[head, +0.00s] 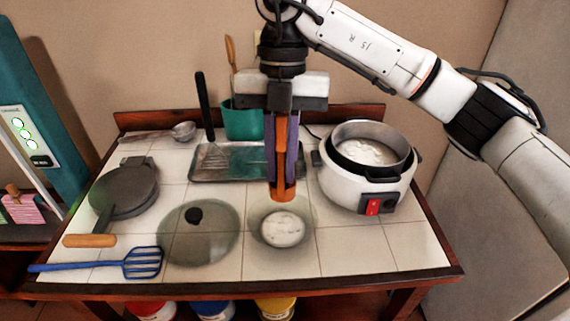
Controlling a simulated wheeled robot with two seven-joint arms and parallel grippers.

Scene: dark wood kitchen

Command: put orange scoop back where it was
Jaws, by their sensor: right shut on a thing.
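The orange scoop (281,190) hangs upright in my right gripper (281,145), whose fingers are shut on its handle. Its lower end is over a clear round bowl (283,229) of white stuff near the front middle of the tiled table. Whether the scoop touches the bowl or the white stuff is hard to tell. The white cooker (358,192) with a metal pot (372,135) stands to the right of the gripper, and white stuff is in the pot. My left gripper is not in view.
A metal tray (209,176) with a spatula and a green utensil holder (243,122) stand behind. A glass lid (222,248), a black pan (124,190) and a blue slotted turner (141,263) lie left. The front right tiles are clear.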

